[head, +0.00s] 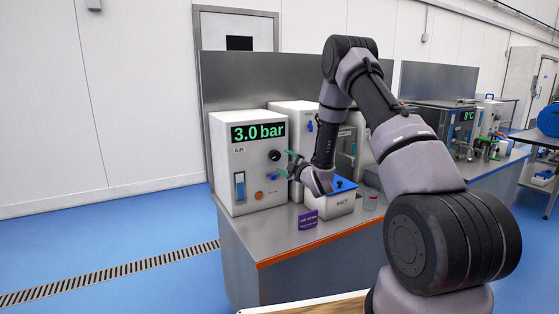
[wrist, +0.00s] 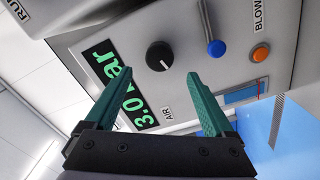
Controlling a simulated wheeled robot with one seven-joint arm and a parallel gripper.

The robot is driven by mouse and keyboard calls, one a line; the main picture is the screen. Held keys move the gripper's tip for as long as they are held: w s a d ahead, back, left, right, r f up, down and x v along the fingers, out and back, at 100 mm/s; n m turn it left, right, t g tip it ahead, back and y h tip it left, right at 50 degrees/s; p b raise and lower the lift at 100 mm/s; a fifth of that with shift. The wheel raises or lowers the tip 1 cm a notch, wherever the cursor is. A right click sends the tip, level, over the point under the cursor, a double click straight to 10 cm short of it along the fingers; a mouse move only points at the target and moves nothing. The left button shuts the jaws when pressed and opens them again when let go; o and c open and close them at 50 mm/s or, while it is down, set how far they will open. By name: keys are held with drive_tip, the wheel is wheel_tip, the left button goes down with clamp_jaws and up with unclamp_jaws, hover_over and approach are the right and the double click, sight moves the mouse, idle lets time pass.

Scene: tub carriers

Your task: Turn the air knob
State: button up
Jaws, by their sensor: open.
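The air knob (head: 274,155) is a round black knob on the front of the white box labelled AIR. In the wrist view the knob (wrist: 159,56) lies ahead of and between my fingertips, with a pale mark on its face. The box's display (head: 258,133) reads 3.0 bar; it also shows in the wrist view (wrist: 121,83). My gripper (head: 287,164) is open and empty, its teal fingers pointing at the panel, just right of the knob in the head view. In the wrist view my gripper (wrist: 160,76) appears apart from the knob.
A blue ball-ended control (wrist: 216,48) and an orange button (wrist: 260,53) are near the knob. A white bin (head: 332,206) and a purple card (head: 308,219) stand on the bench; the card's small text is unclear.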

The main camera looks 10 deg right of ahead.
drive_tip(key=v, duration=0.4)
drive_tip(key=shift+s, duration=0.1)
drive_tip(key=shift+r, duration=0.1)
drive_tip(key=d+r+m+g+h, duration=0.1)
drive_tip(key=d+r+m+h, duration=0.15)
drive_tip(key=r, duration=0.35)
drive_tip(key=d+r+m+g+h, duration=0.1)
drive_tip(key=r+m, duration=0.2)
drive_tip(key=r, duration=0.3)
drive_tip(key=s+d+r+m+g+h, duration=0.25)
drive_tip(key=s+r+m, duration=0.35)
drive_tip(key=s+r, duration=0.3)
drive_tip(key=s+a+r+m+g, duration=0.1)
drive_tip(key=s+m+g, duration=0.1)
drive_tip(key=s, duration=0.9)
drive_tip(key=s+a+r+m+g+y, duration=0.1)
drive_tip(key=s+m, duration=0.3)
drive_tip(key=s, duration=0.6)
drive_tip(key=s+a+r+m+g+y, duration=0.1)
drive_tip(key=s+r+m+g, duration=0.1)
drive_tip(key=s, duration=0.9)
drive_tip(key=shift+s+a+r+m+g, duration=0.35)
drive_tip(key=shift+r+m, duration=0.1)
drive_tip(key=shift+r, duration=0.3)
